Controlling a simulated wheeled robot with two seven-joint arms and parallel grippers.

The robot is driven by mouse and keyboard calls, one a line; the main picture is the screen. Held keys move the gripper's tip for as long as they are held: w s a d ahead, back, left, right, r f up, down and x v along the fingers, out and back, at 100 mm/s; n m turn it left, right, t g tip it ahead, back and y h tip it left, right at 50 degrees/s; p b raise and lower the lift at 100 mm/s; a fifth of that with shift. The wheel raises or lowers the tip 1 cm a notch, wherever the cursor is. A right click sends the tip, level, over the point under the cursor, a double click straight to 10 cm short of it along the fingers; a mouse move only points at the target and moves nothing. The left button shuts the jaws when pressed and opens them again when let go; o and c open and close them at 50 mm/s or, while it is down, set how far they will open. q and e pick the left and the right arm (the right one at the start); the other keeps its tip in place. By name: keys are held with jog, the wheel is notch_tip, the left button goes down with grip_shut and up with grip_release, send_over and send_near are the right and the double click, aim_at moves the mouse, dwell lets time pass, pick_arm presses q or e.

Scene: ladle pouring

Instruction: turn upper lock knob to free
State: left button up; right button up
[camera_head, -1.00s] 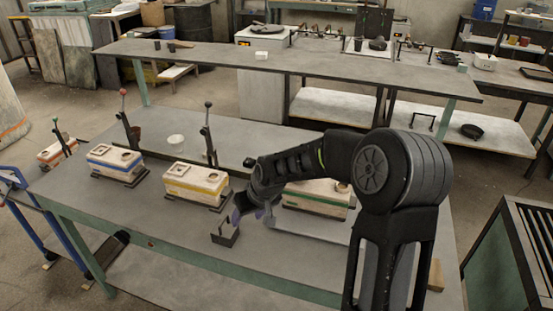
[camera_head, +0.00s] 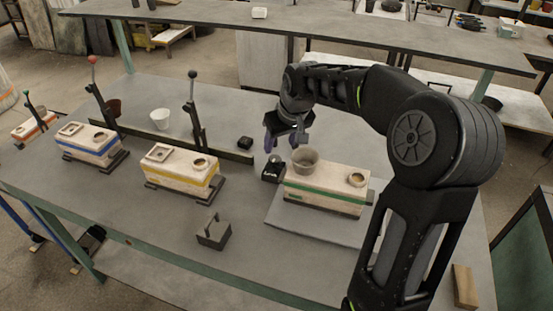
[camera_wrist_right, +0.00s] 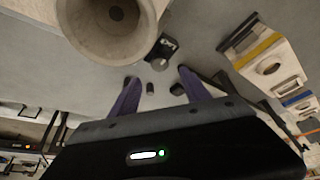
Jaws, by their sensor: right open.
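My right gripper (camera_head: 284,143) is open and empty above the table, just behind and left of the green-banded block (camera_head: 325,193). Its two purple fingers are spread in the right wrist view (camera_wrist_right: 158,80). A small black fixture (camera_head: 272,171) with a pale round part stands below the gripper, left of that block; it also shows beyond the fingertips in the wrist view (camera_wrist_right: 161,52). Two small dark knob-like pieces (camera_wrist_right: 150,88) show between the fingers, apart from them. I cannot tell which piece is the upper lock knob. My left gripper is out of view.
A grey cup (camera_head: 305,161) sits on the green-banded block, close to the gripper, and looms large in the wrist view (camera_wrist_right: 112,25). Yellow-banded (camera_head: 180,175) and blue-banded (camera_head: 88,145) blocks stand left. Upright levers (camera_head: 194,110) stand behind.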

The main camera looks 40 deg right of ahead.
aim_at(275, 158)
jog(key=shift+p+x, duration=0.6)
jog(key=shift+x, duration=3.5)
jog(key=shift+c, duration=0.2)
grip_shut()
